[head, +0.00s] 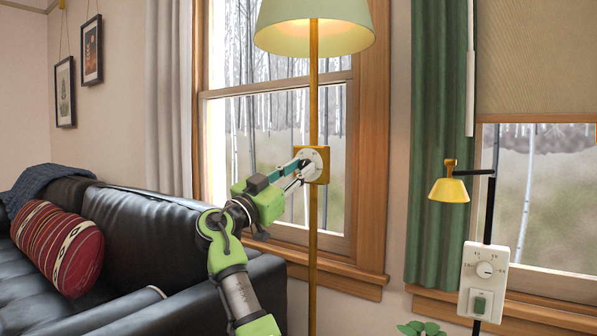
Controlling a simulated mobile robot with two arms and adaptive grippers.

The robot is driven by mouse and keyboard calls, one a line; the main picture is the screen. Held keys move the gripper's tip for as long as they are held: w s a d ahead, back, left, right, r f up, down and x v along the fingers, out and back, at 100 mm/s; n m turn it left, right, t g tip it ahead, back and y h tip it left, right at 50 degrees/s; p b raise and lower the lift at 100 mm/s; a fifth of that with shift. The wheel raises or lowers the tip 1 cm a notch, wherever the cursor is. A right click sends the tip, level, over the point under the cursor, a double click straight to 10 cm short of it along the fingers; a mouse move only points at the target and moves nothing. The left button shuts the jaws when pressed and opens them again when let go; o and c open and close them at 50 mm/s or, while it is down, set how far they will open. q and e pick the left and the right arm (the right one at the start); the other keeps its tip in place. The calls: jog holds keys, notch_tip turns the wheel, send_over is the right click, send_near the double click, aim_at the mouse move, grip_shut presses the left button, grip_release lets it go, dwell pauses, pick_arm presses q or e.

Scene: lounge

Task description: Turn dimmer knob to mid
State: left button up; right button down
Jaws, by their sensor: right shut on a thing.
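A floor lamp has a brass pole (313,235) and a pale green shade (315,25), which glows. On the pole sits a brass box (326,166) with a round white dial plate (318,158). My right gripper (303,169) reaches up from below and is shut on the dimmer knob at the middle of this plate. The fingers cover most of the knob, so I cannot tell where its pointer stands. My left gripper is not in view.
A black leather sofa (145,240) with a red striped cushion (60,248) stands at the left. At the right, a black stand carries a yellow lamp (449,190) and a white control box (481,292) with a dial and a green switch. A window lies behind the floor lamp.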

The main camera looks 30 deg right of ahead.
jog(key=shift+m, duration=0.3)
jog(key=c, duration=1.8)
grip_release()
jog(key=shift+d, duration=0.1)
jog(key=shift+f, duration=0.1)
jog(key=v, duration=1.2)
jog(key=shift+w, duration=0.2)
